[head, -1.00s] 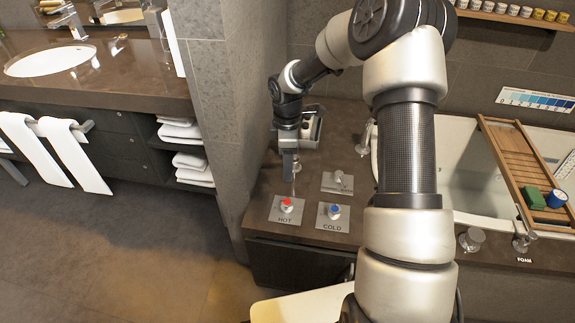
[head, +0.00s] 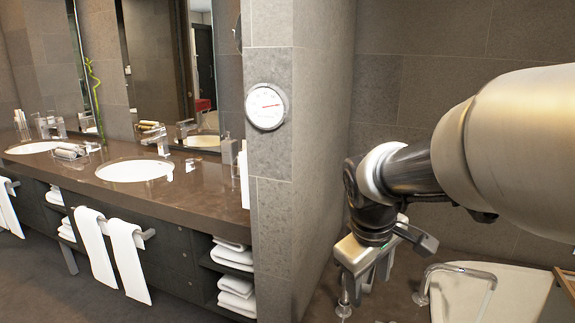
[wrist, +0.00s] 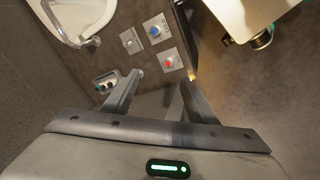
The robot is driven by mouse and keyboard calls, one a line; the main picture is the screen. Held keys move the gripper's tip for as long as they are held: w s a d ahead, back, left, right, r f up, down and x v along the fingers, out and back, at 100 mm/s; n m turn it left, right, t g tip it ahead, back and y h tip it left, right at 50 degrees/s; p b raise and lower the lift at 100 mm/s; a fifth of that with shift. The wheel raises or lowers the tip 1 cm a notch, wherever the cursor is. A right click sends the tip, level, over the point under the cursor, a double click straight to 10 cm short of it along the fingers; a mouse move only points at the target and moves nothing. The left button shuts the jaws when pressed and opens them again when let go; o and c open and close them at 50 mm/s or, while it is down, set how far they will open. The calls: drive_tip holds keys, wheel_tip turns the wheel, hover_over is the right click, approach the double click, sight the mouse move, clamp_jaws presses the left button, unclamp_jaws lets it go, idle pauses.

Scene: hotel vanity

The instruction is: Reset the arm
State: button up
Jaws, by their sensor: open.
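My gripper (wrist: 150,95) is open and empty in the wrist view, its two fingers apart above the dark counter beside the tub. In the head view my gripper (head: 362,275) hangs at the end of the arm, right of the grey tiled wall corner. In the wrist view the red-topped hot knob (wrist: 169,63) and the blue-topped cold knob (wrist: 155,31) sit on square plates beyond the fingers, apart from them.
The white tub (head: 470,295) with a chrome spout (head: 455,268) lies below the arm. The grey wall pillar (head: 315,150) carries a round dial (head: 266,106). The vanity counter (head: 205,195) with sinks and towels stands at left.

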drive_tip(key=s+r+m+t+y, duration=0.1)
drive_tip(key=s+r+m, duration=0.1)
drive_tip(key=s, duration=0.3)
drive_tip(key=s+a+r+m+t, duration=0.1)
drive_tip(key=s+m, duration=0.2)
drive_tip(key=s, duration=0.1)
drive_tip(key=s+r+m+t+y, duration=0.1)
drive_tip(key=s+r+m, duration=0.1)
drive_tip(key=s, duration=0.3)
wheel_tip(320, 180, up, 17)
drive_tip(key=p, duration=1.7)
drive_tip(key=shift+a+r+p, duration=0.15)
drive_tip(key=shift+a+p, duration=0.05)
drive_tip(key=shift+p, duration=0.1)
drive_tip(key=shift+w, duration=0.1)
drive_tip(key=shift+d, duration=0.1)
